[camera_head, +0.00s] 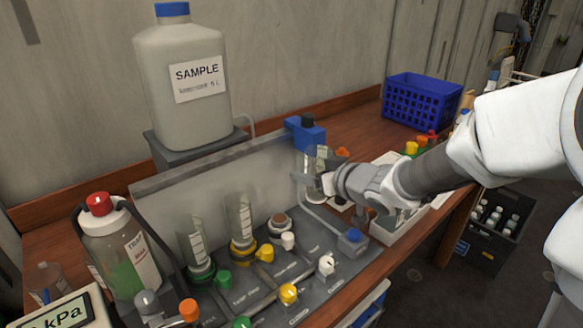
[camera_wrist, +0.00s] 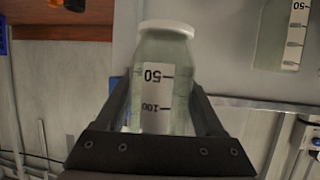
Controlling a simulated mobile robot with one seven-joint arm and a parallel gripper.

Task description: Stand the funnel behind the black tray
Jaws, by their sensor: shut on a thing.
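The funnel (camera_wrist: 160,60) is a clear, greenish graduated cup with a white rim and a scale marked 50 and 100. My gripper (camera_wrist: 157,100) is shut on it, one finger on each side. In the head view the funnel (camera_head: 317,158) is partly hidden by my gripper (camera_head: 312,178), which is above the right end of the grey manifold (camera_head: 250,290). Two similar funnels stand on the manifold, on a green base (camera_head: 196,250) and a yellow base (camera_head: 241,222). A third base (camera_head: 281,223) is bare. I cannot make out a black tray for certain.
A large SAMPLE jug (camera_head: 185,105) stands on a grey block behind a tilted grey panel. A bottle with a red cap (camera_head: 110,235) is at the left. A dark crate of bottles (camera_head: 487,255) is on the floor.

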